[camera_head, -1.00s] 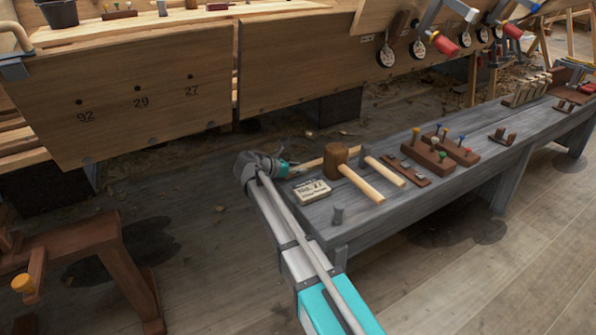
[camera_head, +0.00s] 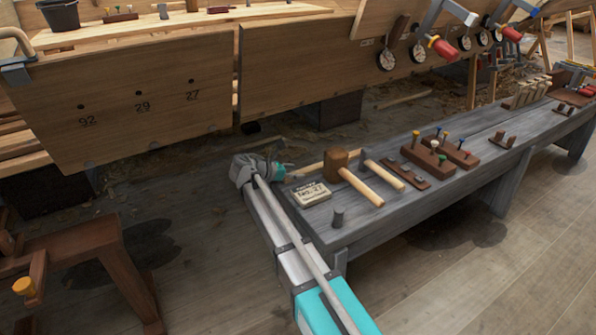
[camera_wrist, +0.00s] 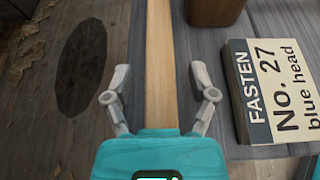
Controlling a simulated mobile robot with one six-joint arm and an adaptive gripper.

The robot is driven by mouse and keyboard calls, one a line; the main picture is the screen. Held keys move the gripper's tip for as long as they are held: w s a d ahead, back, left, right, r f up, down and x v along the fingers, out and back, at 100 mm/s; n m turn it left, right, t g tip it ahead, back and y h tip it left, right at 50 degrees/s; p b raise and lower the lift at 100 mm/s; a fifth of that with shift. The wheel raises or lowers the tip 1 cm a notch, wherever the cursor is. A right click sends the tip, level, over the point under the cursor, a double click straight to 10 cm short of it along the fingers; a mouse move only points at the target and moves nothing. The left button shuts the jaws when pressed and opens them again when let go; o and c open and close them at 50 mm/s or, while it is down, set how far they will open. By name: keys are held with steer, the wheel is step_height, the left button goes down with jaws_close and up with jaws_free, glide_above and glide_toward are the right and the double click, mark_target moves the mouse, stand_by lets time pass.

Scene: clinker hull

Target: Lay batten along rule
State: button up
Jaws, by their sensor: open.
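The batten is a long pale wooden strip. In the wrist view the batten (camera_wrist: 160,50) runs straight up the picture between the fingers of my gripper (camera_wrist: 160,95). The gripper is open, with a gap on each side of the strip; neither finger touches it. In the head view the batten (camera_head: 308,170) lies at the near left end of the grey bench, partly hidden behind a mallet. There my gripper (camera_head: 283,173) is at the bench's left edge, its fingers mostly hidden. I cannot pick out the rule in either view.
The card (camera_wrist: 270,90) is right of my fingers. The plank hull (camera_head: 130,100) rises behind.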

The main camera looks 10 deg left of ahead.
steer(key=p+v, duration=0.3)
steer(key=v, duration=0.7)
steer(key=shift+a+p, duration=0.15)
steer(key=shift+p, duration=0.2)
steer(key=shift+s+r, duration=0.1)
steer(key=shift+s, duration=0.1)
